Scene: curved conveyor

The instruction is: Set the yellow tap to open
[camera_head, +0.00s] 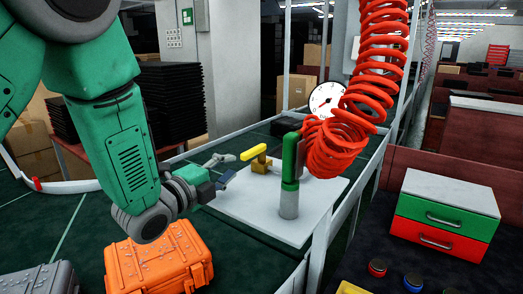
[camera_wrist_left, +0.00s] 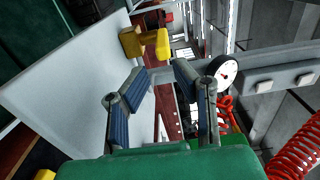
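The yellow tap (camera_head: 254,153) stands on a white board, its lever lying roughly level across a darker yellow base (camera_head: 261,165). My left gripper (camera_head: 222,169) is open and empty, to the left of the tap and a little nearer me, apart from it. In the left wrist view the tap's yellow lever (camera_wrist_left: 162,47) shows above and beyond the gap between my two fingers (camera_wrist_left: 160,88), with the base (camera_wrist_left: 131,42) at its left. Nothing lies between the fingers. My right gripper is not in view.
A green-topped grey post (camera_head: 289,190) stands on the white board (camera_head: 240,212), right of the tap. A red coiled hose (camera_head: 345,140) hangs beside it, near a round gauge (camera_head: 326,98). An orange case (camera_head: 160,268) sits below my left arm. A green-and-red drawer unit (camera_head: 445,212) is at right.

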